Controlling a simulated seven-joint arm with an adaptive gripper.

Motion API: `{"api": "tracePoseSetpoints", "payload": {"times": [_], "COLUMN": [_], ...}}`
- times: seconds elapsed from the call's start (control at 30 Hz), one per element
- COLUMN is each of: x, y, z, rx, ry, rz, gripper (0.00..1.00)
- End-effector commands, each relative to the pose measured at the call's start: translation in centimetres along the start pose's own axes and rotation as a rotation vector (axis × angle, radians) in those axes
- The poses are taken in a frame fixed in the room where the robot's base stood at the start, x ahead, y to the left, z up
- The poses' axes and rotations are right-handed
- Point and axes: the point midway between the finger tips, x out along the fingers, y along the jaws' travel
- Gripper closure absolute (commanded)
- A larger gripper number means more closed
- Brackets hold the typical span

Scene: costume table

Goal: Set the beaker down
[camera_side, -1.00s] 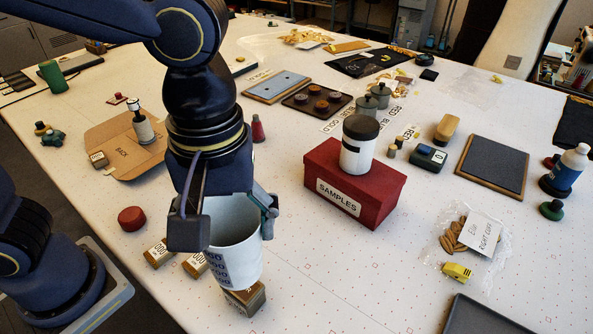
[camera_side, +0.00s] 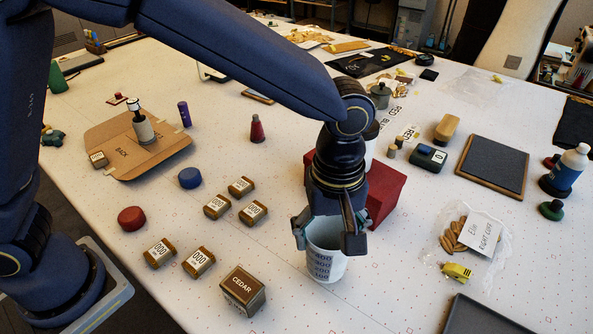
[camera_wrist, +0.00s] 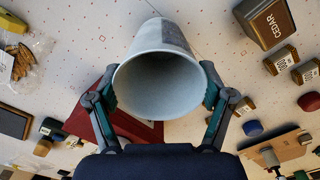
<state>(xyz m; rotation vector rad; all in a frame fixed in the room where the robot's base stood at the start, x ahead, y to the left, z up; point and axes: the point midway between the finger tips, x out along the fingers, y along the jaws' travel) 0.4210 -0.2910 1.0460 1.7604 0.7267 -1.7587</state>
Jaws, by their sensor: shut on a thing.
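The beaker (camera_side: 326,262) is a pale, wide cup with dark numbers printed on its side. It is upright in the side view, in front of the red samples box. My gripper (camera_side: 329,232) is shut on the beaker, with a finger on each side near the rim. In the wrist view the beaker (camera_wrist: 160,82) shows its open, empty mouth between my two fingers (camera_wrist: 160,98). I cannot tell whether its base touches the table.
The red box (camera_side: 385,192) stands close behind my gripper. A cedar tin (camera_side: 242,291) and several small brown weights (camera_side: 199,261) lie to the left. A bag of brown pieces (camera_side: 470,238) lies to the right. White table is clear between beaker and bag.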

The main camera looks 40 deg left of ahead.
Motion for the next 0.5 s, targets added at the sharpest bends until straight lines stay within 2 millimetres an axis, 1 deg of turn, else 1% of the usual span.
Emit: {"api": "tracePoseSetpoints", "payload": {"times": [0.03, 0.13, 0.5], "x": [0.9, 2.3, 2.8], "y": [-0.2, -0.2, -0.2], "z": [0.0, 0.0, 0.0], "rx": [0.000, 0.001, 0.001], "ry": [0.000, 0.000, 0.000], "rz": [-0.006, -0.005, -0.003], "gripper": [0.55, 0.55, 0.55]}}
